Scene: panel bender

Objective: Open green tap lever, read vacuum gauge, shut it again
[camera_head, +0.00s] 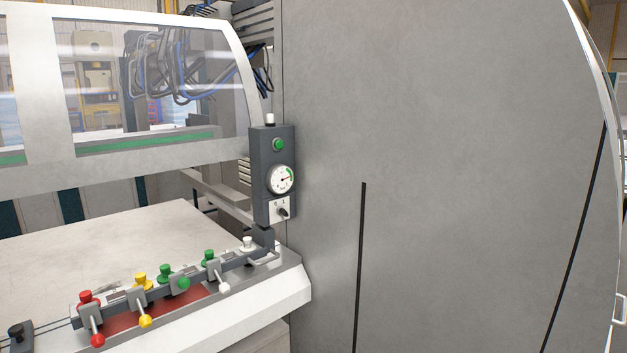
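The green tap lever (183,283) has a round green ball end and sits on the dark rail at the table's front edge. Its ball sits closer to the rail than the red, yellow and white balls, which hang lower in front. The vacuum gauge (281,179) is a round white dial on the upright grey control box (273,220). Its pointer points to the right, near a coloured mark at the dial's edge; the figures are too small to read. Neither of my grippers is in view.
Beside the green lever are a yellow lever (145,321), a red lever (98,340) and a white lever (223,287). Green caps (209,256) stand behind the rail. A large grey machine panel (440,150) fills the right. The pale table (100,240) is mostly bare.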

